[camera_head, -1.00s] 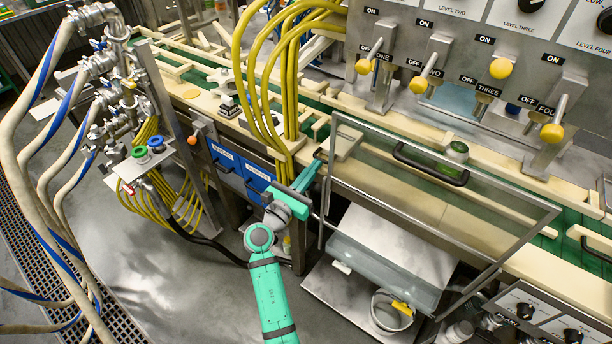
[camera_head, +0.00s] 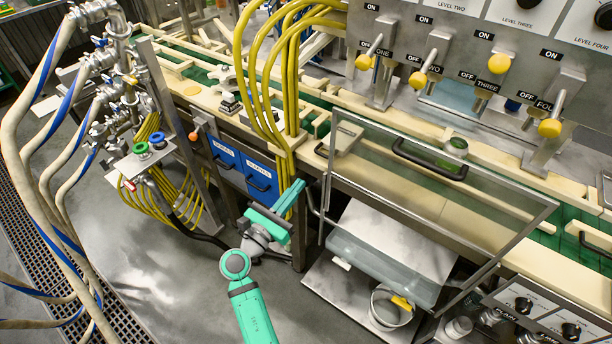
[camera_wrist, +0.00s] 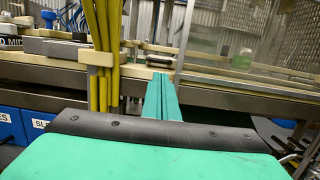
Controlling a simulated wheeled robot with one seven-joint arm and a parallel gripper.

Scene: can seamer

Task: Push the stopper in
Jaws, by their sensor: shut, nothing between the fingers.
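I cannot tell for sure which part is the stopper; no part in view is marked as one. An orange knob (camera_head: 193,139) sticks out from the conveyor's front side at the left, beside the blue drawers. My gripper (camera_head: 296,192) is in front of the conveyor, below its front edge and close to the yellow cables, well to the right of that knob. In the wrist view its two green fingers (camera_wrist: 162,95) are pressed together with nothing between them. They point at the conveyor's front rail, just right of the cables.
Yellow cables (camera_head: 290,100) run down past the conveyor rail (camera_head: 420,200). A framed clear panel (camera_head: 420,190) with a black handle leans out to the right of my gripper. Blue drawers (camera_head: 243,168) are at the left. A metal bucket (camera_head: 388,312) stands below. Open floor lies at the front left.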

